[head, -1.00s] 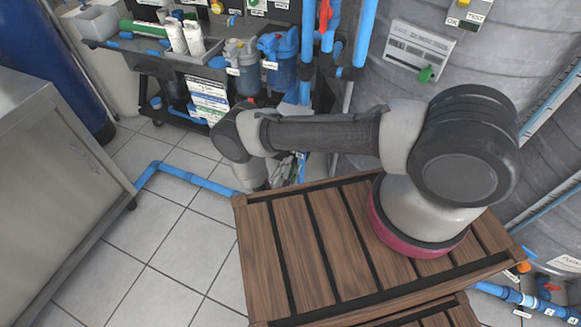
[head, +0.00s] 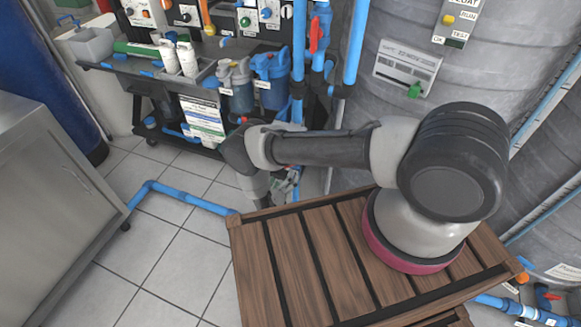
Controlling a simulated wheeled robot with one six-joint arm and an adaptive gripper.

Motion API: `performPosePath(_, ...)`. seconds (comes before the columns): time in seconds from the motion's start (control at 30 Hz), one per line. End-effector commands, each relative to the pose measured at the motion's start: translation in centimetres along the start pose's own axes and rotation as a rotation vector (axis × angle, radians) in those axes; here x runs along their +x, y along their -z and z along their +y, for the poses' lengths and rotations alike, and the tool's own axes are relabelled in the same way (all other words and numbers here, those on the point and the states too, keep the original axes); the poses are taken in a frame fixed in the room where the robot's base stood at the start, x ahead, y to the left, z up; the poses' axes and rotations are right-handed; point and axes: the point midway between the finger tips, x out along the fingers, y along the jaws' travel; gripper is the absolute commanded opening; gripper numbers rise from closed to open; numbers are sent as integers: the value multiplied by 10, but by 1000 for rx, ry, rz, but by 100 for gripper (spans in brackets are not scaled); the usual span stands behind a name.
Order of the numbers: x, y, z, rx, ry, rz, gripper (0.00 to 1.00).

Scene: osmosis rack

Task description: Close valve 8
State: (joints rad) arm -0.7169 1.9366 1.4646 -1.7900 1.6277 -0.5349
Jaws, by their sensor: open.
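No valve in the head view carries a number 8 that I can read, so I cannot tell which is valve 8. A red-handled valve (head: 315,36) sits on a vertical blue pipe at the top centre. Another red-handled valve (head: 554,287) is low at the right edge. My gripper (head: 284,187) shows only partly, low beyond my forearm and near the blue pipes. It is open, with nothing seen in it. It is apart from the red valve above.
A dark rack holds blue filter housings (head: 271,78), white bottles (head: 188,58) and a panel of knobs (head: 244,20). A blue floor pipe (head: 190,200) runs left of my wooden deck. A steel cabinet (head: 50,215) stands at left.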

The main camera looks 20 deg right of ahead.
Motion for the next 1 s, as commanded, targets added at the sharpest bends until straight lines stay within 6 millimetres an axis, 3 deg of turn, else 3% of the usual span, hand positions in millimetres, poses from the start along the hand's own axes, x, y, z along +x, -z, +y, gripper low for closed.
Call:
performPosePath(0.33,57,1,-1,4,4,3,98)
performPosePath(0.5,68,1,-1,3,1,1,98)
performPosePath(0.73,68,0,0,3,1,0,98)
performPosePath(0.77,68,0,0,4,1,0,96)
performPosePath(1.0,68,0,0,4,1,0,53)
